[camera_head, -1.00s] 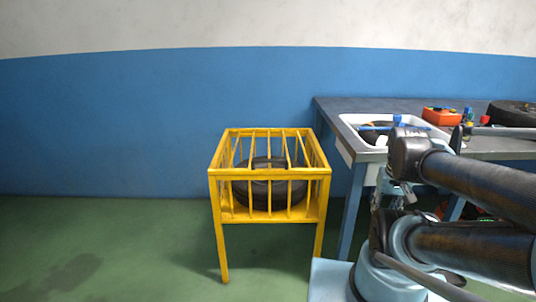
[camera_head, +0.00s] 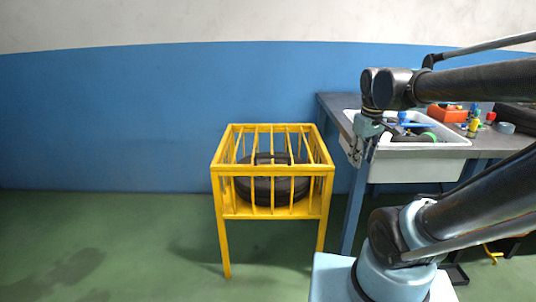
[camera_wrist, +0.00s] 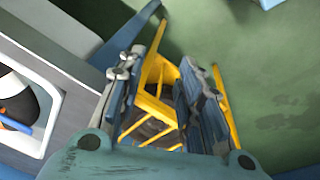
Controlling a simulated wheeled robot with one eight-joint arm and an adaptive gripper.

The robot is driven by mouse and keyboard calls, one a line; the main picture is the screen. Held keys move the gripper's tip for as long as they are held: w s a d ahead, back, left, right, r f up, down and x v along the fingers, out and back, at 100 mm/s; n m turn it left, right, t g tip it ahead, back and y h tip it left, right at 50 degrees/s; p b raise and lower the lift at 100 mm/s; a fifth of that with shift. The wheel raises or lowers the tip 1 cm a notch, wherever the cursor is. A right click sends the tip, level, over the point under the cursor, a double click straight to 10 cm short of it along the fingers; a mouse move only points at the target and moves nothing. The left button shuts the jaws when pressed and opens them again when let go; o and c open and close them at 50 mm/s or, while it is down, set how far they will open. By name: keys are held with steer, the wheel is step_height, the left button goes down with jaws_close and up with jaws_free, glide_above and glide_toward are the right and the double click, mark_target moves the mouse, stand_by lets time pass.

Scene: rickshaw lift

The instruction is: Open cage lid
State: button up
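The yellow cage (camera_head: 272,212) stands on legs left of the table. Its barred lid (camera_head: 243,146) lies flat across the top, shut. A dark tyre (camera_head: 285,190) is inside, partly hidden by bars. My gripper (camera_head: 357,152) is right of the cage, beside the table's left end, pointing down and apart from the lid. In the wrist view my gripper (camera_wrist: 170,60) has its two fingers spread with nothing between them. The yellow cage (camera_wrist: 160,78) shows beyond and between the fingers, partly hidden by them.
A grey table (camera_head: 334,103) with a white sink (camera_head: 425,153) stands close on the right. An orange box (camera_head: 447,113), small coloured items and another tyre (camera_head: 518,117) are on it. The floor left of the cage is clear.

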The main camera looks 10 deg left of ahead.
steer(key=w+a+r+n, duration=0.5)
steer(key=w+a, duration=0.1)
steer(key=a, duration=0.3)
step_height(320, 180, up, 3)
steer(key=n, duration=0.8)
glide_above(268, 156)
steer(key=s, duration=0.3)
steer(key=w+f, duration=0.1)
steer(key=f, duration=0.4)
steer(key=w+f, duration=0.1)
steer(key=f, duration=0.5)
steer(key=w+f, duration=0.1)
steer(key=f, duration=0.4)
steer(key=shift+f, duration=0.3)
steer(key=shift+c, duration=0.5)
jaws_close()
